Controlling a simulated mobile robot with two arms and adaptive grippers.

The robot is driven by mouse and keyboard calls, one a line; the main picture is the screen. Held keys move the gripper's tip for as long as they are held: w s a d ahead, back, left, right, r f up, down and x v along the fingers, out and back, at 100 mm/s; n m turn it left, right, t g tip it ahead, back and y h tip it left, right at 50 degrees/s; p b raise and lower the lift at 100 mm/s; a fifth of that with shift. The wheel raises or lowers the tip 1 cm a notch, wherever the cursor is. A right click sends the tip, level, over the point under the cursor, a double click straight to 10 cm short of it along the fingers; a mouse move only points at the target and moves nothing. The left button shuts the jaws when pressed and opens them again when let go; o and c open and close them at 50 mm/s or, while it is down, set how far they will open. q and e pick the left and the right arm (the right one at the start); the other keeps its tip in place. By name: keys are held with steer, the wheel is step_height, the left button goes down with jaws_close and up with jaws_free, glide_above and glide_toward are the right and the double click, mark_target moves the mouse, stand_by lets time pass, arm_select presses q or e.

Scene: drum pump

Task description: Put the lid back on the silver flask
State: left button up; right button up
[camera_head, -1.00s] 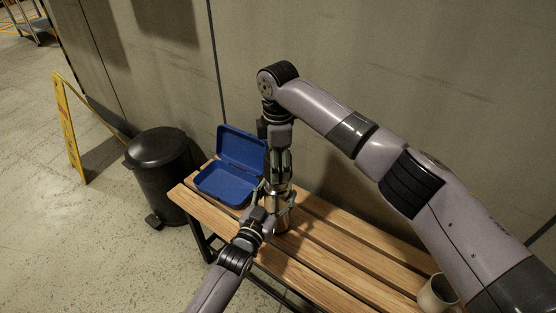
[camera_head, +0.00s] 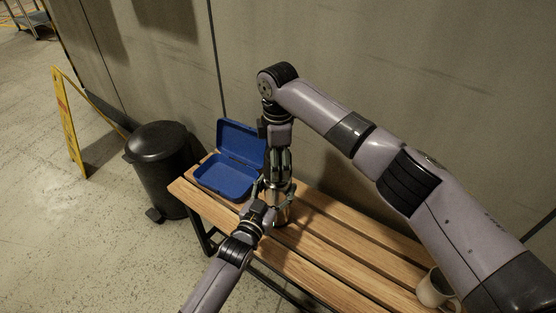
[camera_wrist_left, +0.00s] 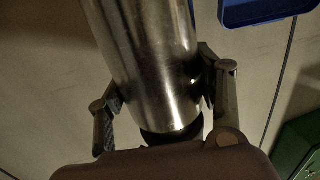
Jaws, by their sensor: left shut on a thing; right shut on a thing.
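The silver flask (camera_head: 281,213) stands at the bench, seen in the head view beneath my right gripper and partly covered by both grippers. In the left wrist view the flask (camera_wrist_left: 153,65) is a shiny metal cylinder between the fingers. My left gripper (camera_head: 272,196) reaches in from the front left and is shut around the flask. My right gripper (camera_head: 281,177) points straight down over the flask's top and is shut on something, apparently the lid. The lid is hidden by the fingers, so I cannot tell whether it touches the flask.
An open blue box (camera_head: 226,178) is on the bench's left end, close behind the grippers. A mug (camera_head: 434,290) is at the right. The wooden bench (camera_head: 335,240) is clear between. A black bin (camera_head: 160,170) and yellow floor sign (camera_head: 68,120) are left.

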steer(key=shift+f, duration=0.5)
steer(key=n, duration=3.5)
steer(key=shift+a+f, duration=0.1)
